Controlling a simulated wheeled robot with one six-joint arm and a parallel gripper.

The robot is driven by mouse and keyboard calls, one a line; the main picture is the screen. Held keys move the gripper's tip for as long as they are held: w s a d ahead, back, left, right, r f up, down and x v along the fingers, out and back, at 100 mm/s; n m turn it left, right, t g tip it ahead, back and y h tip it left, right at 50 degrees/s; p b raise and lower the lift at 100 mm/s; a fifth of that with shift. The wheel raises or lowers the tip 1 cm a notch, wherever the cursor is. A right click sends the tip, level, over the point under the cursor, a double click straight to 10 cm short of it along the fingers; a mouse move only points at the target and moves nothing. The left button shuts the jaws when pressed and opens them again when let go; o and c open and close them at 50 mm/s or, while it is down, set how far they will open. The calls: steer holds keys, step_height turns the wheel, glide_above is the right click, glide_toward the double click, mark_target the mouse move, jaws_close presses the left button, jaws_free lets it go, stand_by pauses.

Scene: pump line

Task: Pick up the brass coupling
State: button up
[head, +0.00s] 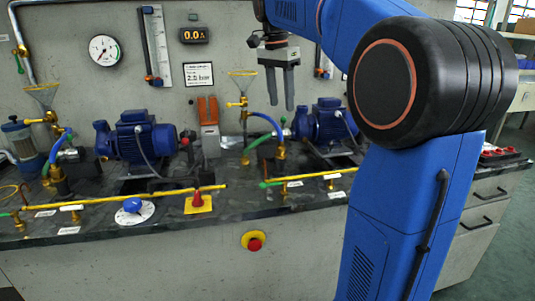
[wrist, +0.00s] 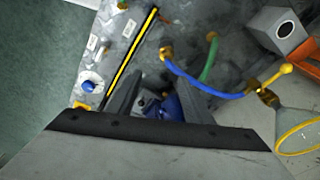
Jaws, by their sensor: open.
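My gripper (head: 281,101) hangs fingers-down above the bench, between the two blue pumps and nearer the right one. Its two grey fingers are apart with nothing between them. In the wrist view the fingers (wrist: 157,97) spread above part of a blue pump (wrist: 172,107). I cannot single out a loose brass coupling. Brass-coloured fittings show on the pipework, one at the end of a blue hose (head: 279,151) right of centre and one below the left funnel (head: 51,117). In the wrist view a brass fitting (wrist: 268,97) sits by the funnel.
The left blue pump (head: 136,137) and right blue pump (head: 322,122) stand on the dark bench. A funnel (head: 242,75) stands just left of my gripper. Yellow pipes (head: 130,199) run along the front. An orange clamp-like piece (head: 208,111) stands between the pumps.

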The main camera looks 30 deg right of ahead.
steer(key=w, duration=0.2)
glide_above(281, 146)
steer(key=shift+m, duration=0.3)
step_height(281, 146, down, 11)
steer(key=shift+w+d+f, duration=0.1)
steer(key=shift+w, duration=0.05)
steer(key=shift+w+d+f, duration=0.1)
steer(key=shift+w+f, duration=0.05)
steer(key=shift+f, duration=1.2)
steer(key=shift+w+d+f, duration=0.1)
steer(key=shift+f, duration=1.25)
steer(key=c, duration=1.1)
